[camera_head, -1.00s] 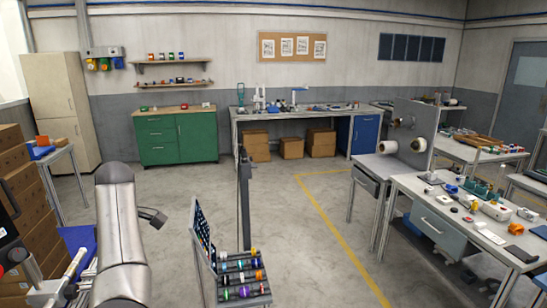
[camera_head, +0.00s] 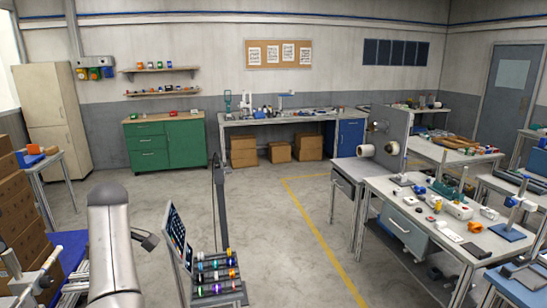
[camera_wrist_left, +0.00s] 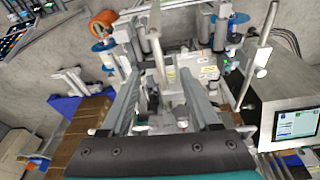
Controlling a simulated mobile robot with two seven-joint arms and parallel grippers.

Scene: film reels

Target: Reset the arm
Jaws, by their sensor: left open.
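My left arm (camera_head: 112,245) rises at the lower left of the head view, its pale grey link upright beside a rack of colourful reels. Its fingers are not clear in that view. In the left wrist view my left gripper (camera_wrist_left: 161,82) has its two grey fingers apart, with nothing held between them. Beyond the fingers is a machine (camera_wrist_left: 207,65) with metal posts and white blocks. Whether the fingers touch it cannot be told. My right gripper is in neither view.
The reel rack (camera_head: 220,275) stands right of my left arm, with a dark post behind it. Stacked brown boxes (camera_head: 14,205) are at the left. An orange reel (camera_wrist_left: 103,22) and a monitor (camera_wrist_left: 297,123) flank the machine. The middle floor is clear.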

